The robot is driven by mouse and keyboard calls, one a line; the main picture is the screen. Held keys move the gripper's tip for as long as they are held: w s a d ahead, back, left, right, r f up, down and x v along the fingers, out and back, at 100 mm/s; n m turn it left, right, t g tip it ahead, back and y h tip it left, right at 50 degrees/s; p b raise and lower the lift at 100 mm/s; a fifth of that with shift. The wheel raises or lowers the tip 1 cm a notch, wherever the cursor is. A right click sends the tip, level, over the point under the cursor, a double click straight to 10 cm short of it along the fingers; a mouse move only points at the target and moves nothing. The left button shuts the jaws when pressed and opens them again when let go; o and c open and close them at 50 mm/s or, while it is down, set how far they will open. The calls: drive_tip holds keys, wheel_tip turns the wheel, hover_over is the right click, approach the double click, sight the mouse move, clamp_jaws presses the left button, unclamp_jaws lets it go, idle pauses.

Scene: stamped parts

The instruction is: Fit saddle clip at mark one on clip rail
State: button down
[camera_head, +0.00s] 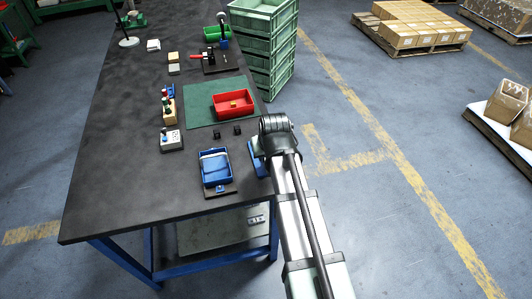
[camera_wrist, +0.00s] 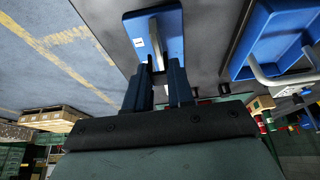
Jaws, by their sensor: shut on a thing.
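My gripper (camera_wrist: 160,70) points at a blue plate (camera_wrist: 173,38) on the dark table. A grey metal strip (camera_wrist: 154,42), which looks like the clip rail, runs along the plate. A white label (camera_wrist: 140,43) with a dark mark sits beside the strip. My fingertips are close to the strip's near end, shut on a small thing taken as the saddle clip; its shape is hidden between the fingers. I cannot tell whether it touches the rail. In the head view my arm partly covers the blue plate (camera_head: 257,162) at the table's right edge.
A blue tray (camera_head: 230,181) with a pale handle stands left of my gripper. Two small black blocks (camera_head: 230,132) lie behind it. Green crates (camera_head: 275,50) are stacked beside the table.

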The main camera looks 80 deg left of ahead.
drive_tip(key=shift+f, duration=1.6)
drive_tip(key=c, duration=0.9)
unclamp_jaws()
drive_tip(key=shift+d+r, duration=0.1)
drive_tip(key=v, duration=1.3)
drive_tip(key=shift+r, duration=0.25)
drive_tip(key=shift+d, duration=0.1)
